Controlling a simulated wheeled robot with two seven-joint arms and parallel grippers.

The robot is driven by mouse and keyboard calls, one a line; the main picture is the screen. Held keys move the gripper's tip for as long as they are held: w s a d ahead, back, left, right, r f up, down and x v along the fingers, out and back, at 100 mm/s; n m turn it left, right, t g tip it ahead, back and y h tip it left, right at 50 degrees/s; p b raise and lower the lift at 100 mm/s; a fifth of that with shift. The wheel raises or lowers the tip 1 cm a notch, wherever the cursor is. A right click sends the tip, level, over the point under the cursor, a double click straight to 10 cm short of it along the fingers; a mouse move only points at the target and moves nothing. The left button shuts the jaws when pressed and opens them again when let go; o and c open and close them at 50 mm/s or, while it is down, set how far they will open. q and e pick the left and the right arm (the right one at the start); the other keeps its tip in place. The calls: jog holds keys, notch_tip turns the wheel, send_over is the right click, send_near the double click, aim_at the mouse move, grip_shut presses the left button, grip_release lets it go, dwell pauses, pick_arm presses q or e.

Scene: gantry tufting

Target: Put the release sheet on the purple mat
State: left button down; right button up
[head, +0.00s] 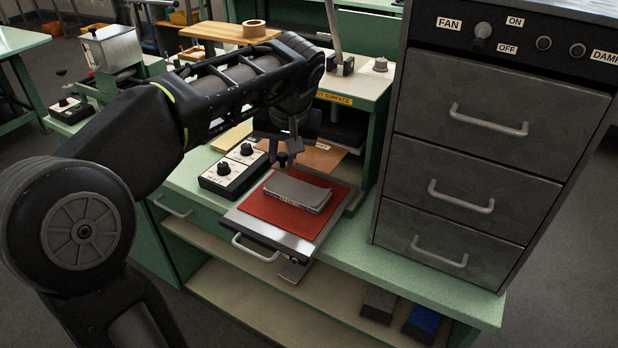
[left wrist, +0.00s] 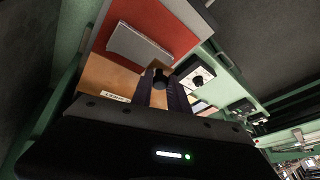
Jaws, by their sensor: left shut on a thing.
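A brown sheet (head: 322,160) with a small white label lies flat behind the metal tray; I take it as the release sheet. It also shows in the left wrist view (left wrist: 103,77). No mat looks purple. A red mat (head: 262,210) lies on the tray (head: 236,219), with a grey slab (head: 297,192) on it. My left gripper (head: 285,164) points down beside the brown sheet's near-left part. In the left wrist view its fingers (left wrist: 163,88) are shut on a small dark knob (left wrist: 160,76). I cannot tell whether the knob belongs to the sheet. My right gripper is out of view.
A control box with two knobs (head: 234,171) stands left of the tray. A grey drawer cabinet (head: 470,150) rises at the right. A raised green stand (head: 376,98) is behind. The bench (head: 420,285) is clear front right. Grey and blue blocks (head: 424,320) lie on the lower shelf.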

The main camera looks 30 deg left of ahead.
aim_at(285, 171)
pick_arm(q)
jog(key=shift+w, duration=0.2)
jog(key=shift+s+r, duration=0.15)
jog(key=shift+s, duration=0.2)
jog(key=shift+w+f, duration=0.1)
jog(key=shift+f, duration=3.1)
jog(key=shift+f, duration=1.85)
jog(key=shift+f, duration=0.1)
jog(key=shift+f, duration=0.1)
jog(key=c, duration=1.3)
grip_release()
